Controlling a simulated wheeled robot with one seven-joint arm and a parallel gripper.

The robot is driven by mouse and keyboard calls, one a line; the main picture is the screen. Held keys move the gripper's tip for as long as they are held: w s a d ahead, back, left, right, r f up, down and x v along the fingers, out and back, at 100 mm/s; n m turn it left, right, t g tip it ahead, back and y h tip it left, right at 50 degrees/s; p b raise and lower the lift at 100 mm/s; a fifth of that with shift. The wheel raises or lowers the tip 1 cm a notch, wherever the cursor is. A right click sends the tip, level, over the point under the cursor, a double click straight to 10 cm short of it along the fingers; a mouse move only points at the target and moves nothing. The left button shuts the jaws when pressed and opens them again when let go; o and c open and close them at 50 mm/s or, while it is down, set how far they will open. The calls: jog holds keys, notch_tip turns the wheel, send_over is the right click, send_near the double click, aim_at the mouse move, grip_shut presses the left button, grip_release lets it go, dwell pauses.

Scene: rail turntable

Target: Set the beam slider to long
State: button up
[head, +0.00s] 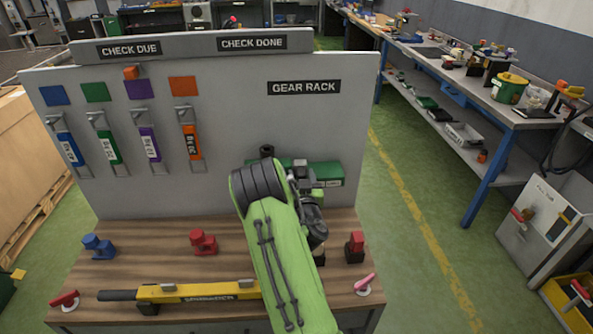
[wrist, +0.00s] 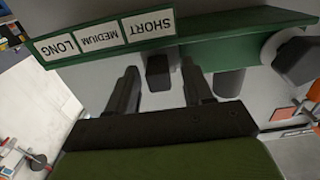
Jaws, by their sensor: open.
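The green beam slider housing (wrist: 235,38) is on the upright grey panel, and part of it shows in the head view (head: 322,172) behind my arm. In the wrist view it appears upside down with white labels SHORT (wrist: 149,26), MEDIUM (wrist: 99,39) and LONG (wrist: 58,47). A dark block-like knob (wrist: 158,73) juts out below the housing, nearest the SHORT label. My gripper (wrist: 160,66) is open, with one finger on each side of this knob and visible gaps. In the head view my arm hides the fingertips and knob.
Another dark knob (wrist: 299,60) is by a pale round part at the housing's right end. Hanging tags and a GEAR RACK sign (head: 304,87) are on the panel.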

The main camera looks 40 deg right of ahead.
jog(key=shift+s, duration=0.2)
jog(key=shift+w, duration=0.1)
grip_shut()
